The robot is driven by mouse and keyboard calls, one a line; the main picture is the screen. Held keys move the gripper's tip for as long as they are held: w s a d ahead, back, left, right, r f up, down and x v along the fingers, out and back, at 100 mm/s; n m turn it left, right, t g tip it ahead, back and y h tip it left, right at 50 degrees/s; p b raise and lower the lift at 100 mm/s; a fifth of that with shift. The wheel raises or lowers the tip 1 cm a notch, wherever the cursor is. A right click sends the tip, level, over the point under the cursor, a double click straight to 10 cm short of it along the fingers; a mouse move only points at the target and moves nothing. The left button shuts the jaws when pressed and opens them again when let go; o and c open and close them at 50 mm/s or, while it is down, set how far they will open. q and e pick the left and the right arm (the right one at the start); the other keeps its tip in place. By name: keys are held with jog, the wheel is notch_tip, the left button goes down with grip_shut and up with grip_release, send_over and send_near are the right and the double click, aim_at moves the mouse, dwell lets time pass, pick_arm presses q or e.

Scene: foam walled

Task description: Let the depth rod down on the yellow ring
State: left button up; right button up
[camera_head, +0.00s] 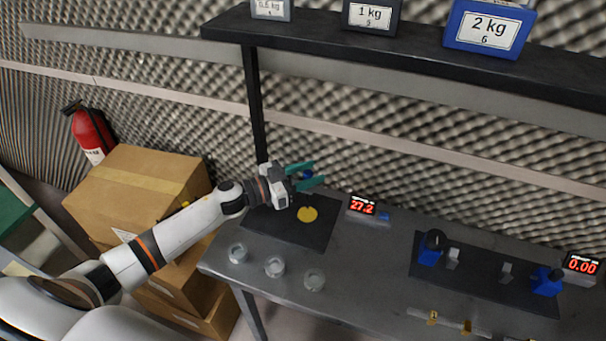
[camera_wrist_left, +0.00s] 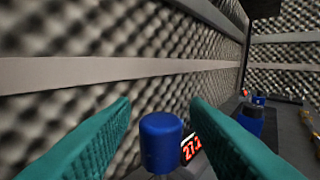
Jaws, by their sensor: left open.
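My left gripper (camera_head: 309,175) has teal fingers, spread apart, above the dark mat (camera_head: 265,225) at the table's left end. In the left wrist view, a blue cylindrical cap (camera_wrist_left: 161,142), which looks like the top of the depth rod, stands upright between the open fingers (camera_wrist_left: 161,125), with gaps on both sides. In the head view only a bit of blue (camera_head: 306,174) shows between the fingers. The rod's lower part is hidden. The yellow ring (camera_head: 307,214) lies flat on the mat, just below the gripper in the picture. My right gripper is not in view.
A display reading 27.2 (camera_head: 362,206) stands right of the mat. Several clear round pieces (camera_head: 275,267) sit near the front edge. Blue fixtures (camera_head: 430,250) stand on a second dark mat at right. A black shelf (camera_head: 400,50) with weights runs above; cartons (camera_head: 140,195) stand at left.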

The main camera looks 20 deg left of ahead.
pick_arm(q)
jog(key=b+v, duration=0.3)
jog(key=v, duration=0.9)
